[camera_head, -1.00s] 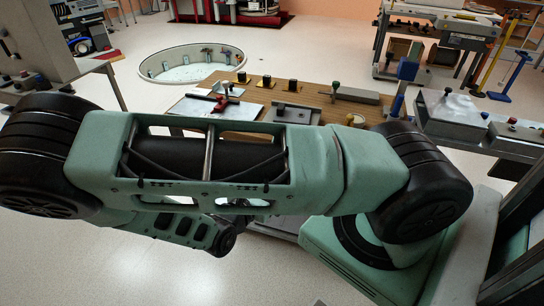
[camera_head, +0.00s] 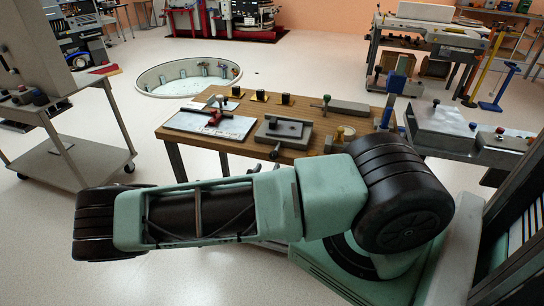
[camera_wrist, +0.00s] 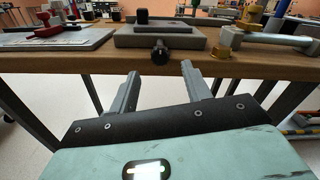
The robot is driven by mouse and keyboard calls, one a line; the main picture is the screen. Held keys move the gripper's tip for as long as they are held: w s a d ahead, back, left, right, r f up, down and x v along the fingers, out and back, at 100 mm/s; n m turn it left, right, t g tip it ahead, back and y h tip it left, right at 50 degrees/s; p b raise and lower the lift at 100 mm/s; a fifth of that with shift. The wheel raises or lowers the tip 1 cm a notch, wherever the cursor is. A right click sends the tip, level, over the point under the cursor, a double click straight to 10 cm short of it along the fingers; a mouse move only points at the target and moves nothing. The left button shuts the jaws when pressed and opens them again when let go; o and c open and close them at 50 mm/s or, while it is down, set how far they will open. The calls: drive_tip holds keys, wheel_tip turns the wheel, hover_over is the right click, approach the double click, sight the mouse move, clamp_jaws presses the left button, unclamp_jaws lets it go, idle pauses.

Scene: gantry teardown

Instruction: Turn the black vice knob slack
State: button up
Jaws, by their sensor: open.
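The black vice knob (camera_wrist: 160,52) sticks out from the front of the grey vice (camera_wrist: 195,40), over the front edge of the wooden bench. My gripper (camera_wrist: 159,70) is open and empty in the wrist view. Its two fingers point at the bench edge, and the knob shows beyond the tips, roughly midway between them, not between the fingers. In the head view the grey vice (camera_head: 284,133) stands on the bench, with the small dark knob (camera_head: 274,151) at its front. My gripper does not show in the head view.
Left of the vice lies a light plate (camera_head: 190,122) with a red clamp (camera_head: 214,116). Brass-coloured fittings (camera_wrist: 228,38) stand close to its right. The bench's wooden front edge (camera_wrist: 90,61) runs across below the knob. A grey trolley (camera_head: 85,160) stands at the left.

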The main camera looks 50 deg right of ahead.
sight(273, 157)
drive_tip(key=p+x, duration=0.1)
drive_tip(key=x, duration=0.5)
drive_tip(key=shift+d, duration=0.1)
drive_tip(key=c, duration=1)
